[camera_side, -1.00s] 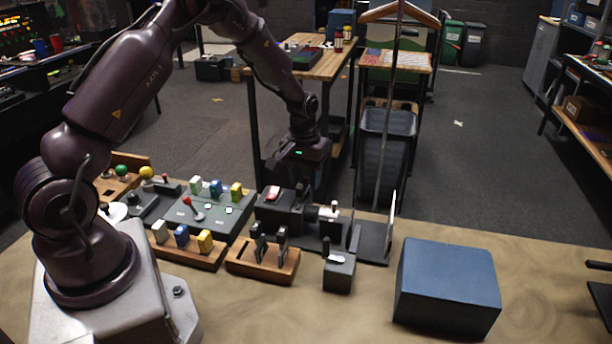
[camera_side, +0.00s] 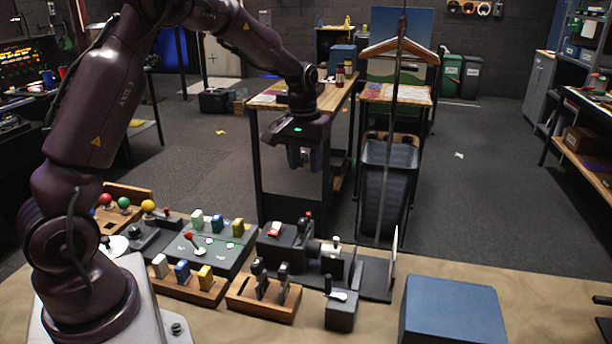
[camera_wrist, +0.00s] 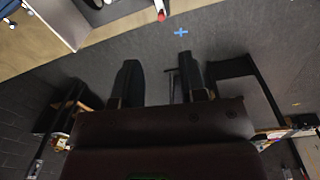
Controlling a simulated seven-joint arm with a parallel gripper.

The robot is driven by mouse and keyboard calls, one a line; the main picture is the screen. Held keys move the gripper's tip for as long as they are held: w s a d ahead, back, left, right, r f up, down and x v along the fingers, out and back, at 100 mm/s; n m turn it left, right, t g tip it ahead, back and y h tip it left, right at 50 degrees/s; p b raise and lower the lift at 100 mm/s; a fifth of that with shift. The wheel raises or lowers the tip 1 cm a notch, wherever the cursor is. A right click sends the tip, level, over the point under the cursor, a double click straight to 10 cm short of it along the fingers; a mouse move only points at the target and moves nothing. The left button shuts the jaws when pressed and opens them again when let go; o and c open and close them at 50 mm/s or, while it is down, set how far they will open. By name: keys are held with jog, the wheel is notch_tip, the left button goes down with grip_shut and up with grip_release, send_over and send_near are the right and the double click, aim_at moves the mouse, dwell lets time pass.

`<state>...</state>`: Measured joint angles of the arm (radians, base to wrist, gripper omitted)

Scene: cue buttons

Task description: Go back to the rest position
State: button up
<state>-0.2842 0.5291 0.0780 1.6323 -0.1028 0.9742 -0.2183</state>
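My gripper (camera_side: 306,158) hangs raised above and behind the control units in the side view, away from all of them. In the wrist view its two dark fingers (camera_wrist: 161,82) stand apart with nothing between them, so it is open and empty. The dark button console (camera_side: 211,244) has white, blue and yellow-green buttons and a red-tipped lever. In front of it is a wooden rack (camera_side: 187,287) with white, blue and yellow blocks. A wooden base with black levers (camera_side: 263,302) and a black unit with a red rocker switch (camera_side: 277,245) stand to the right.
A blue-topped box (camera_side: 454,310) stands at the table's front right. A small box with a white lever (camera_side: 341,311) is left of it. Red, green and yellow knobs (camera_side: 124,203) stand at the left. A wooden cart (camera_side: 332,98) and a dark bin (camera_side: 388,188) stand beyond the table.

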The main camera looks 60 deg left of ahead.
jog(key=shift+r, duration=0.15)
jog(key=s+d+r+m+t, duration=0.2)
jog(key=s+d+r, duration=0.4)
jog(key=s, duration=0.5)
jog(key=s+d+r+m+t, duration=0.3)
jog(key=s+d+r+m, duration=0.2)
jog(key=s+d, duration=0.3)
jog(key=s+r, duration=0.1)
jog(key=s, duration=0.2)
jog(key=shift+r+y, duration=0.3)
jog(key=shift+r, duration=0.1)
